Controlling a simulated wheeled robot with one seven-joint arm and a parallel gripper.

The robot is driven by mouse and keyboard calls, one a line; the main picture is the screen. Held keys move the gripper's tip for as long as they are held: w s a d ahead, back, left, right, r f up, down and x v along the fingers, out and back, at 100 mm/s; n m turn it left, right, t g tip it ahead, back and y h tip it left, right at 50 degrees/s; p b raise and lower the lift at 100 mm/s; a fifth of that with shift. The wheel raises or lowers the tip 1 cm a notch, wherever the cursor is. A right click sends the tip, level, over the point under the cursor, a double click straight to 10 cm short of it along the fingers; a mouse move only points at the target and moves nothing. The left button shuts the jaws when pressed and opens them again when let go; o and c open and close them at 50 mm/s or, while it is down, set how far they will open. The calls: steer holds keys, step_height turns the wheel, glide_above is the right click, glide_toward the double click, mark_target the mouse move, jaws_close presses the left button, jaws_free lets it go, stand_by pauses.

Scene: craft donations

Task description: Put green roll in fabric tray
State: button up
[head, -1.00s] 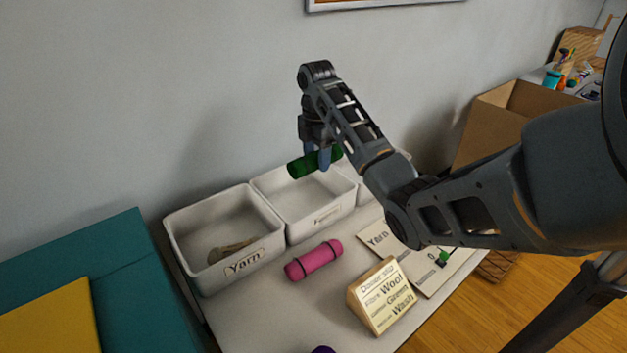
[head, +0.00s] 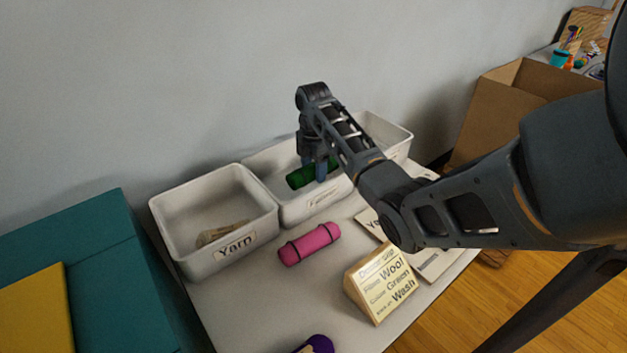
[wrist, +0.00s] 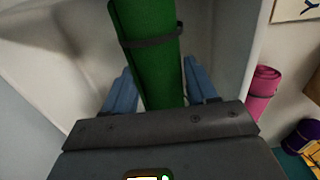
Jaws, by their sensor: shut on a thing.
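The green roll (head: 305,176), with a dark band around it, is held by my gripper (head: 322,168) at or just inside the top of the middle white tray (head: 291,207). That tray's label is partly readable and seems to begin with "F". In the wrist view the green roll (wrist: 150,55) lies between my blue fingers (wrist: 158,88), with pale tray walls around it. My gripper is shut on the roll. I cannot tell whether the roll touches the tray floor. My arm hides part of the tray's right side.
The "Yarn" tray (head: 183,258) holding a tan roll (head: 220,233) stands left. A third white tray (head: 392,128) is partly behind my arm. A pink roll (head: 310,244), a sign block (head: 382,283) and a purple roll (head: 318,344) are in front. A cardboard box (head: 515,105) stands right.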

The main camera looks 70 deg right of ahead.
mark_target(313, 180)
steer(key=shift+f, duration=2.15)
steer(key=shift+f, duration=0.1)
steer(key=o, duration=1.1)
step_height(313, 180, up, 12)
steer(key=shift+r+b, duration=0.15)
steer(key=shift+b, duration=0.15)
